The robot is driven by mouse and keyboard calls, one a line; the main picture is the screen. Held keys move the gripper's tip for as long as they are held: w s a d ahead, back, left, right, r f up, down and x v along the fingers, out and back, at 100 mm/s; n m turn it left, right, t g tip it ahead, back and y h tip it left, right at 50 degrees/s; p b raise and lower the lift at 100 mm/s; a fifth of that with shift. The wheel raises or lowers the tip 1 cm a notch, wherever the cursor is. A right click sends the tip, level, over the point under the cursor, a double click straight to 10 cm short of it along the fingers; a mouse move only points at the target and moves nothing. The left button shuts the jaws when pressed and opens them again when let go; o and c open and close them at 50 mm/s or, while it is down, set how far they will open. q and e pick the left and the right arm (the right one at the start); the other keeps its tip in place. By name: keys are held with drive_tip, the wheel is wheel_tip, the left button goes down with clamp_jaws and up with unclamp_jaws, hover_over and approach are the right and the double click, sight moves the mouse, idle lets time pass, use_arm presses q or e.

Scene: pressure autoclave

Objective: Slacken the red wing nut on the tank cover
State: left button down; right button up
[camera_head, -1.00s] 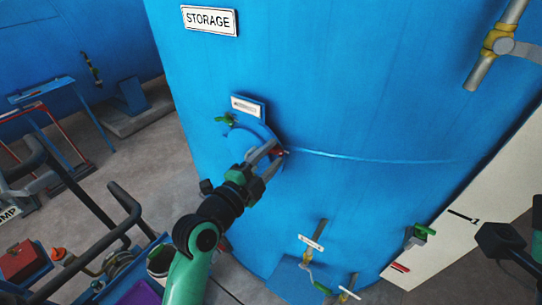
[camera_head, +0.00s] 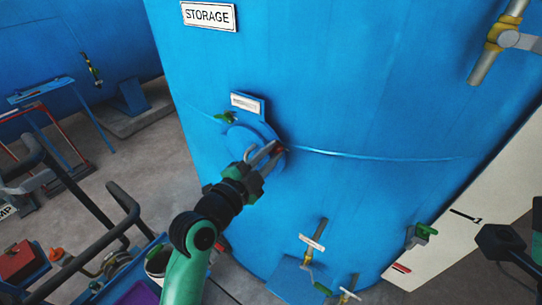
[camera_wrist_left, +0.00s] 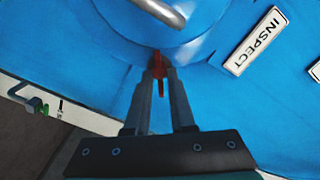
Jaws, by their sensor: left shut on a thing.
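The red wing nut (camera_wrist_left: 158,72) sits at the rim of the round blue tank cover (camera_wrist_left: 115,35). In the left wrist view my left gripper (camera_wrist_left: 159,82) is shut on the red wing nut, with a finger on each side of it. In the head view the left gripper (camera_head: 271,153) reaches the right edge of the cover (camera_head: 240,137), and only a small red part of the nut (camera_head: 280,150) shows. A green wing nut (camera_head: 225,118) is at the cover's upper left. The cover's handle (camera_wrist_left: 160,12) shows in the left wrist view.
The blue storage tank (camera_head: 350,100) fills the middle. An INSPECT plate (camera_wrist_left: 255,40) is beside the cover. Pipes and a green-handled valve (camera_head: 420,235) stick out lower down. A cart with black handles (camera_head: 125,215) stands at the lower left.

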use_arm(q)
drive_tip(key=c, duration=0.8)
unclamp_jaws()
drive_tip(key=shift+o, duration=0.2)
drive_tip(key=p+v, duration=0.3)
drive_tip(key=v, duration=0.8)
drive_tip(key=shift+s+a, duration=0.15)
drive_tip(key=shift+s, duration=0.15)
